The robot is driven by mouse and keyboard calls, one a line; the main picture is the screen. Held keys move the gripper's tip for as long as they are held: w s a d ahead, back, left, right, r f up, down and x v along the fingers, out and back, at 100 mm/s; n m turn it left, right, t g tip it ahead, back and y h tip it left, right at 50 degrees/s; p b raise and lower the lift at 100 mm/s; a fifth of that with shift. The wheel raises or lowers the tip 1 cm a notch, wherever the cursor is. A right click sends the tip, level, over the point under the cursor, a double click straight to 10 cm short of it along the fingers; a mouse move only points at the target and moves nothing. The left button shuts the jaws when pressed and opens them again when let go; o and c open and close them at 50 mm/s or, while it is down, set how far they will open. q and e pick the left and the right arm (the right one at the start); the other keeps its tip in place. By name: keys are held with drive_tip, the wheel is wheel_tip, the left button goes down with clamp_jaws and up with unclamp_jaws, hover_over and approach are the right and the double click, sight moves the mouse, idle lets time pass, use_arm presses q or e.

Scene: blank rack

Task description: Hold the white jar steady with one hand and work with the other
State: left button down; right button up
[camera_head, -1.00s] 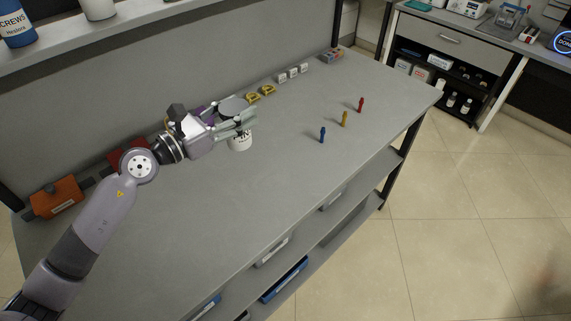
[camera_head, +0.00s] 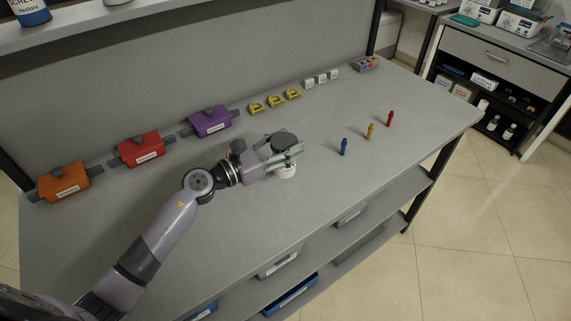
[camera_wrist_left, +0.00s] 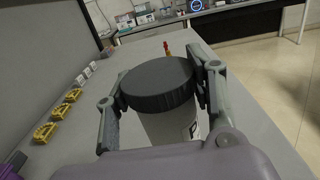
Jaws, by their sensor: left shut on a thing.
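The white jar (camera_head: 287,172) with a dark grey lid (camera_head: 285,141) is upright near the middle of the grey bench. My left gripper (camera_head: 284,155) is shut on it, with the fingers on either side just below or around the lid. In the left wrist view the jar's white body (camera_wrist_left: 172,128) shows dark lettering under the ribbed lid (camera_wrist_left: 158,84), between the two fingers. Whether the jar's base touches the bench is hard to tell. My right gripper is not in view.
Orange (camera_head: 64,183), red (camera_head: 140,150) and purple (camera_head: 210,121) valve-like boxes line the back left. Yellow brackets (camera_head: 274,102) and white blocks (camera_head: 321,79) follow. Blue (camera_head: 344,147), yellow (camera_head: 370,131) and red (camera_head: 389,119) small pieces stand to the right. The front bench is clear.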

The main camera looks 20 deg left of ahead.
use_arm(q)
drive_tip(key=shift+f+b, duration=0.45)
drive_tip(key=shift+f, duration=2.1)
drive_tip(key=shift+f, duration=0.2)
drive_tip(key=c, duration=0.7)
unclamp_jaws()
drive_tip(key=shift+r, duration=0.1)
